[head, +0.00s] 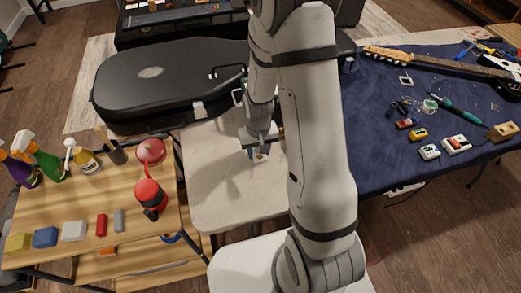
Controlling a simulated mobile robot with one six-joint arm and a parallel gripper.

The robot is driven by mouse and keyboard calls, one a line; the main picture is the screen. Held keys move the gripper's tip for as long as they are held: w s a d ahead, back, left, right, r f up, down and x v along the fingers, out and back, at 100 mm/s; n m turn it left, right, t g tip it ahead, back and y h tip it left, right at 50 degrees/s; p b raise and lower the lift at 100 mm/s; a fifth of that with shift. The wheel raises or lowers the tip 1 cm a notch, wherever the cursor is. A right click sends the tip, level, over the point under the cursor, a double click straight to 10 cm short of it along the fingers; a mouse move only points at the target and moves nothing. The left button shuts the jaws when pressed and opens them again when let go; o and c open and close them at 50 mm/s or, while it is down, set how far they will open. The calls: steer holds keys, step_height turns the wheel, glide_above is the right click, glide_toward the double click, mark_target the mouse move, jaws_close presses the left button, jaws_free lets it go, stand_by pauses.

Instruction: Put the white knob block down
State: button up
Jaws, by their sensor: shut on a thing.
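My gripper (260,148) is over the pale table (215,190) in the middle of the head view, pointing down, to the left of my own arm. It is shut on a small whitish block (259,158), which I take as the white knob block. The block is mostly hidden by the fingers; small orange and blue spots show on it. It is at or just above the table top; I cannot tell if it touches.
A black guitar case (160,80) lies behind the pale table. A wooden bench (90,215) with bottles, a red container (150,195) and several coloured blocks stands at left. A blue-covered table (385,160) holds a guitar, tools and small blocks at right. The pale table's left part is clear.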

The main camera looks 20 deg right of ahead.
steer(key=shift+f, duration=0.2)
steer(key=shift+f, duration=0.2)
steer(key=o, duration=1)
steer(key=shift+r, duration=0.1)
steer(key=shift+c, duration=0.2)
